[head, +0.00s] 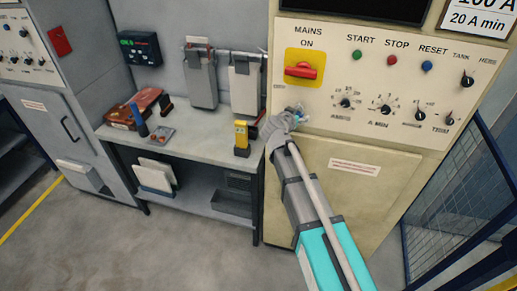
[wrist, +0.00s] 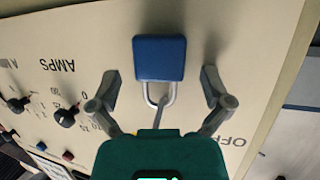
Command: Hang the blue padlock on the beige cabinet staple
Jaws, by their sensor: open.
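The blue padlock (wrist: 160,58) is in front of the beige cabinet face in the wrist view, its body toward the top of the picture and its silver shackle below. A thin grey bar, seemingly the staple (wrist: 162,105), meets the shackle; I cannot tell for sure that it passes through. My gripper (wrist: 160,78) is open, one finger on each side of the padlock with a gap to both. In the head view my gripper (head: 293,115) is at the beige cabinet (head: 335,205), below the red mains switch. The padlock and staple are mostly hidden there.
Knobs (head: 385,108) and buttons line the panel right of my gripper. A grey cabinet (head: 60,120) stands far left, a mesh fence (head: 450,200) right.

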